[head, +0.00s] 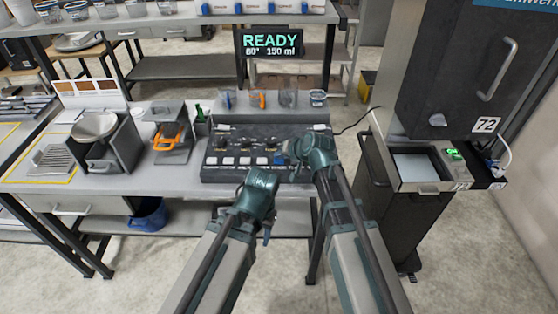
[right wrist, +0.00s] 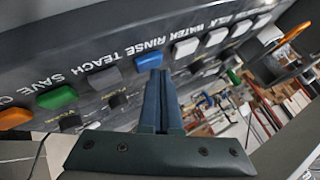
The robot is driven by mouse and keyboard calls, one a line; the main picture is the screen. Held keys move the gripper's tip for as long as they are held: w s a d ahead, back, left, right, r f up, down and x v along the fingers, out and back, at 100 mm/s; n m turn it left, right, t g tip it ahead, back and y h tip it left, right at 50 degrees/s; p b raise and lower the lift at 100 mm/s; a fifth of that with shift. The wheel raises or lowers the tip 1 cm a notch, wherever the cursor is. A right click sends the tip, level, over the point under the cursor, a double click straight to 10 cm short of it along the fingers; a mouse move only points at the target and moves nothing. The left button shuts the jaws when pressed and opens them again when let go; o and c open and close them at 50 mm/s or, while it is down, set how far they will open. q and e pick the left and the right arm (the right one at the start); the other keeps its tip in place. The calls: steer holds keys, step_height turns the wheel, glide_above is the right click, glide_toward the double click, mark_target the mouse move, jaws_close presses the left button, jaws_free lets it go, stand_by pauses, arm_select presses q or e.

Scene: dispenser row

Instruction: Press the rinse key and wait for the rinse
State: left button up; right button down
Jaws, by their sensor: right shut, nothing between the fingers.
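The dark control panel (head: 240,172) stands on the bench with a row of keys. In the right wrist view the rinse key (right wrist: 150,61) is blue and sits by the word RINSE, between a white key marked WATER and a grey one marked TEACH. My right gripper (right wrist: 158,75) is shut and empty, its fingertips right at the blue key's edge. I cannot tell whether they touch it. In the head view the right hand (head: 292,151) is over the panel's right part. My left gripper (head: 267,228) hangs in front of the bench, its jaws unclear.
Green (right wrist: 58,97) and orange (right wrist: 14,118) keys lie further along the row. Several cups stand behind the panel. A portafilter with an orange handle (head: 168,140) is to the left. A dark machine marked 72 (head: 460,80) stands at the right.

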mark_target(281, 162)
steer(key=shift+f+b, duration=0.45)
stand_by(0.4)
steer(key=shift+r, duration=0.15)
steer(key=shift+r+p, duration=0.75)
steer(key=shift+p, duration=0.1)
step_height(281, 162, up, 5)
steer(key=p, duration=0.5)
steer(key=shift+r, duration=0.1)
stand_by(0.4)
